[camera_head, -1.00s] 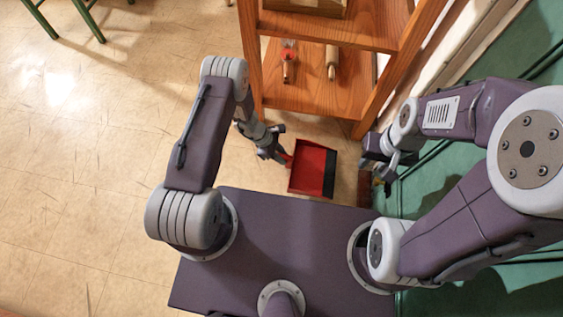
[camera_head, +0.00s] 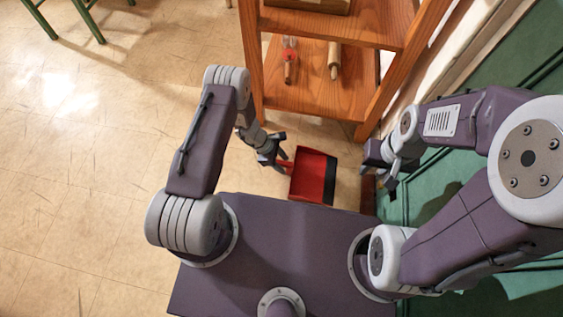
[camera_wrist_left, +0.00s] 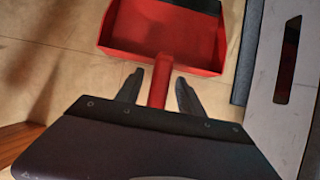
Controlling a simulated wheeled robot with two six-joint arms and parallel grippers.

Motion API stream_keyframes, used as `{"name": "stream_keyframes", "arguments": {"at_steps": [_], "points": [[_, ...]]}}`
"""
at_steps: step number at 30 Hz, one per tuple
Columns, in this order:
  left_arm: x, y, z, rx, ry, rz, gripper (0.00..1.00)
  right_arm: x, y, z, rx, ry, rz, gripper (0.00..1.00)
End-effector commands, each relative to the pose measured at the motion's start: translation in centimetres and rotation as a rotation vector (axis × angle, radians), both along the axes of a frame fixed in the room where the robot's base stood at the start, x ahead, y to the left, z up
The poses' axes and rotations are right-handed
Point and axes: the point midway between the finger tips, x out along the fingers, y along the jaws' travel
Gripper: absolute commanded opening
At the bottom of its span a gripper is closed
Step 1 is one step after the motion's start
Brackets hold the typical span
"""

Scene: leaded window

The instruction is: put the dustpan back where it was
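The red dustpan (camera_head: 312,175) with a dark front lip is in front of the wooden shelf, near my base. Its red pan also shows at the top of the left wrist view (camera_wrist_left: 165,38). My left gripper (camera_head: 283,160) is at its handle. In the left wrist view the handle (camera_wrist_left: 160,85) runs between my left gripper's two fingers (camera_wrist_left: 159,88), with gaps visible on both sides. I cannot tell whether the dustpan touches the floor. My right gripper (camera_head: 376,172) is to the right of the dustpan, its fingers apart, with nothing seen between them.
The wooden shelf (camera_head: 315,85) stands just beyond the dustpan, holding a rolling pin (camera_head: 334,62) and a red-marked utensil (camera_head: 289,62). A green surface (camera_head: 440,195) lies at right. Green furniture legs (camera_head: 88,20) are at the far left. The tiled floor at left is clear.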

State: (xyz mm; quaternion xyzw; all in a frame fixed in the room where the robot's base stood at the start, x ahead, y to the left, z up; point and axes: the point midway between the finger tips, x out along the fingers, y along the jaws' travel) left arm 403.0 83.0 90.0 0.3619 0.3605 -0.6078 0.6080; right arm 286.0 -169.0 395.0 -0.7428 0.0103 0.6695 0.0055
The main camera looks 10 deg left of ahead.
Motion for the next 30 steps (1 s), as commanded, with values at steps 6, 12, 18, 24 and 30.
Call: {"name": "stream_keyframes", "arguments": {"at_steps": [6,12,18,24,30], "points": [[0.1,0.8,2.5,0.0,-0.001,0.003,0.45,0.0,0.1,1.9,0.0,0.0,0.0,0.36],[0.1,3.4,7.4,0.0,-0.001,0.003,0.45,0.0,0.1,5.5,0.0,0.0,0.0,0.36],[0.0,5.2,10.4,0.001,0.0,0.001,0.45,0.0,0.2,7.3,0.0,0.0,0.0,0.36],[0.0,5.8,11.0,0.0,0.0,0.001,0.45,0.0,0.2,7.6,0.0,0.0,0.0,0.36],[0.1,5.7,15.2,0.036,-0.066,-0.165,0.45,0.0,0.2,7.5,0.0,0.0,0.0,0.36]]}}
